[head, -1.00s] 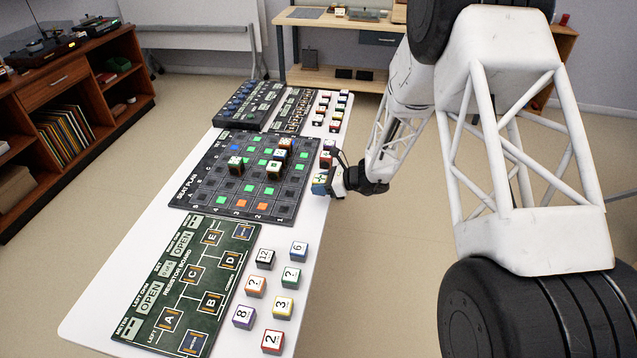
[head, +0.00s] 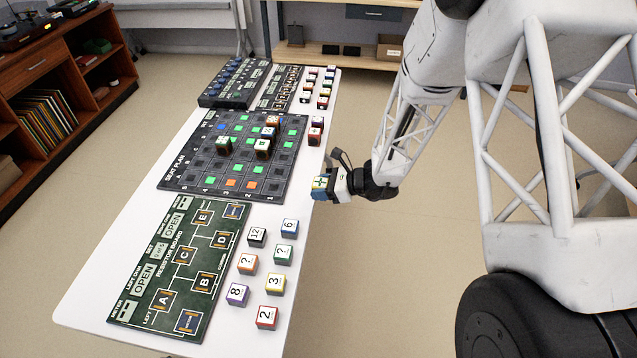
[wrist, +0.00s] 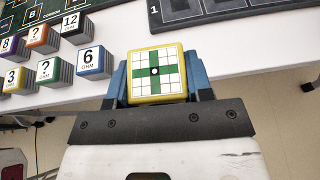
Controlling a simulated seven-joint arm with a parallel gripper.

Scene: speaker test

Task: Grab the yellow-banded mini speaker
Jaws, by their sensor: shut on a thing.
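The yellow-banded mini speaker (wrist: 155,72) is a small cube with a yellow edge and a white grid face bearing a green cross and a dark centre dot. My gripper (wrist: 160,82) is shut on it, with a blue finger on each side. In the head view my gripper (head: 323,187) holds the speaker (head: 319,183) out by the right edge of the white table (head: 262,212), beside the seat plan board (head: 180,178). From these views I cannot tell its exact height.
Several number-marked cubes (head: 267,317) stand at the front right of the table, by the green resistor board (head: 185,230). Other cubes (head: 263,147) stand on the seat plan. More cubes (head: 315,131) line the table's right side. The floor to the right is open.

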